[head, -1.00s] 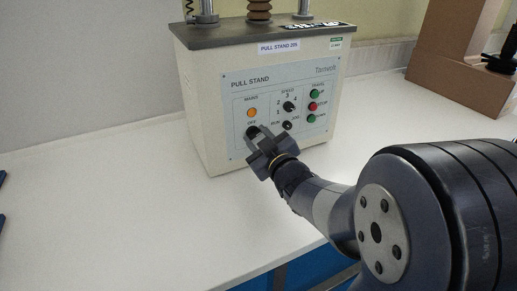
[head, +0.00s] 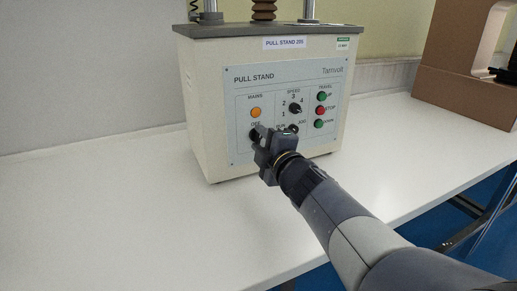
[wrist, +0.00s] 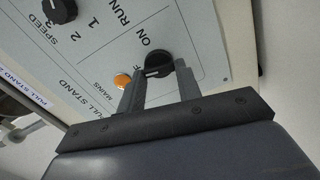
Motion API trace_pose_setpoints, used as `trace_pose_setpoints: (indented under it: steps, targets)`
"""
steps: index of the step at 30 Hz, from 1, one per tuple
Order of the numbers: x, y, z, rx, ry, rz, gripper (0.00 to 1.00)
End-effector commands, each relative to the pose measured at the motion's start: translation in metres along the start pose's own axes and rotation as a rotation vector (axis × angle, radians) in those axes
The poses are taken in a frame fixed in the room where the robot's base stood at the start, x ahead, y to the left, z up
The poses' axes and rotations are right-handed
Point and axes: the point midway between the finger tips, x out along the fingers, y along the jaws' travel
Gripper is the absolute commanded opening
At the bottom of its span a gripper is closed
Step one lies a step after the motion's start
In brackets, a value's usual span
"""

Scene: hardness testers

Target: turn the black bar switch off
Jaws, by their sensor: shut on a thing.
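The black bar switch (head: 254,134) is at the lower left of the pull stand's panel (head: 240,95), below the MAINS lamp. My gripper (head: 262,137) reaches it from the front right and hides part of it. In the wrist view the switch (wrist: 158,64) is a round black knob between the ends of my two fingers (wrist: 158,88), and the jaws are shut on it. ON is readable beside the knob; the OFF label is partly hidden by a finger. A pale mark shows on the knob near the OFF side.
The orange MAINS lamp (head: 255,112) is just above the switch. A black speed knob (head: 295,108) and green and red travel buttons (head: 320,110) are to the right. The white bench (head: 100,220) is clear at left.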

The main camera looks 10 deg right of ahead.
Motion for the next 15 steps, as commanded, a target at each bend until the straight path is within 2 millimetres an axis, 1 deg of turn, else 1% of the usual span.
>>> trace_pose_setpoints:
  steps: [1,6,15]
  targets:
    - [0.0,-0.0028,0.0004,-0.032,0.0,0.001,0.1]
    - [-0.0002,-0.0025,0.0001,-0.125,0.001,0.0,0.1]
    - [0.0,-0.0016,0.0,-0.206,0.001,-0.001,0.1]
